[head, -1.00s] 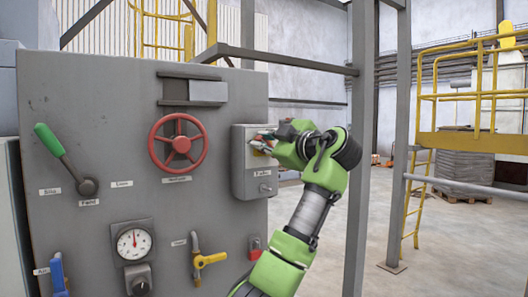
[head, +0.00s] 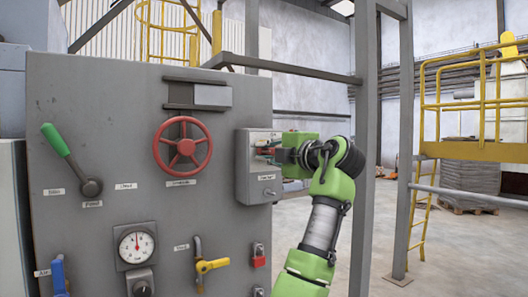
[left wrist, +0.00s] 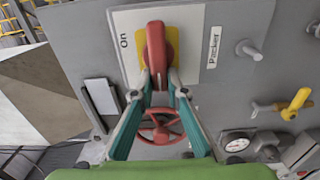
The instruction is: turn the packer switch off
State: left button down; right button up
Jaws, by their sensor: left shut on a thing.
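The packer switch has a red handle (left wrist: 156,48) on a yellow plate (left wrist: 143,66), mounted on a grey box (head: 245,180) at the panel's right edge. In the left wrist view the handle stands roughly upright in the picture, with an "On" label to its left and a "Packer" label to its right. My left gripper (left wrist: 157,88) is shut on the handle's near end, one teal finger on each side. In the head view the gripper (head: 266,152) reaches the box from the right. The handle is mostly hidden there. My right gripper is not in view.
The grey panel (head: 100,120) also carries a red handwheel (head: 182,146), a green-handled lever (head: 56,140), a gauge (head: 136,243), a yellow valve handle (head: 211,266) and a red padlock (head: 258,255). A grey post (head: 364,180) stands right of my arm.

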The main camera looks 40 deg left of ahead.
pick_arm(q)
jog(key=shift+w+d, duration=0.1)
dwell(0.4)
jog(key=c, duration=2.2)
grip_release()
jog(key=shift+o, duration=1.1)
jog(key=shift+w, duration=0.1)
jog(key=shift+w+f, duration=0.15)
jog(key=shift+w, duration=0.15)
jog(key=shift+s+d, duration=0.4)
jog(key=v, duration=1.1)
jog(key=shift+w, duration=0.2)
